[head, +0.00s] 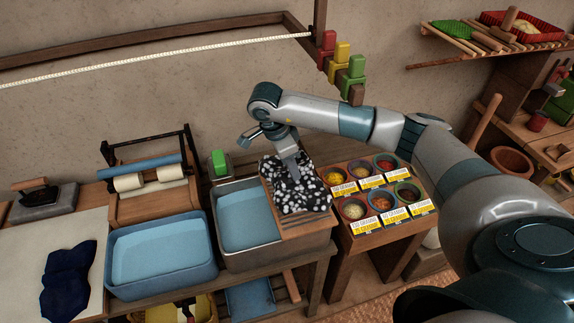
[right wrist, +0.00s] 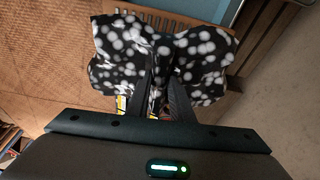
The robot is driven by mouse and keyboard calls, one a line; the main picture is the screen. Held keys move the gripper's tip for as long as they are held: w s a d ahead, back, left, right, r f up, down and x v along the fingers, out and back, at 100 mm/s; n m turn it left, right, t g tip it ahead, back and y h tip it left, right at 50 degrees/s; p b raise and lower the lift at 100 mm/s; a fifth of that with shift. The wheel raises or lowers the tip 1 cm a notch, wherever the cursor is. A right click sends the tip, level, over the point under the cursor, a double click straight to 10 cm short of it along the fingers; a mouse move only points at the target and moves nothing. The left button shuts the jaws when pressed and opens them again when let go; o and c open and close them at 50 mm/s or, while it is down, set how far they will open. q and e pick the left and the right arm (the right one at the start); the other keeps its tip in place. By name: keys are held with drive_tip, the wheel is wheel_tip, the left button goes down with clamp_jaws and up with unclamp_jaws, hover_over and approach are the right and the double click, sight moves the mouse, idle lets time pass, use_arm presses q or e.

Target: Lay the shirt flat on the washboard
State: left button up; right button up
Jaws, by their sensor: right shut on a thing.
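The shirt (head: 303,197) is black with white spots. In the head view it lies bunched over the wooden washboard (head: 308,226), which rests across the right part of a grey metal tub. My right gripper (head: 293,178) points down and is shut on the shirt. In the right wrist view the shirt (right wrist: 190,55) is pinched between the fingers (right wrist: 158,85), with folds gathered there and lobes spreading to both sides. The washboard's slats (right wrist: 150,18) show behind it. My left gripper is not in view.
The grey tub (head: 243,220) holds water, and a blue basin (head: 160,250) stands left of it. A green block (head: 219,163) stands behind. A rack of spice bowls (head: 378,195) stands close on the right. A dark blue cloth (head: 68,283) lies far left.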

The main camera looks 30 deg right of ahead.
drive_tip(key=shift+w+d+r+p, duration=0.15)
drive_tip(key=shift+d+r+p, duration=0.1)
drive_tip(key=shift+d+p, duration=0.05)
drive_tip(key=shift+w+d+r+m+p, duration=0.2)
drive_tip(key=shift+d+r+m+p, duration=0.1)
drive_tip(key=shift+r+m+p, duration=0.15)
drive_tip(key=shift+r, duration=0.1)
idle(0.3)
drive_tip(key=shift+b+x, duration=0.4)
drive_tip(key=shift+x, duration=0.55)
wheel_tip(320, 180, down, 2)
drive_tip(key=shift+s+f+b, duration=0.1)
drive_tip(key=shift+b, duration=0.3)
drive_tip(key=shift+a+f+b, duration=0.25)
drive_tip(key=shift+f+b, duration=0.05)
drive_tip(key=shift+f, duration=0.4)
drive_tip(key=shift+f+b, duration=1.85)
drive_tip(key=shift+f, duration=0.15)
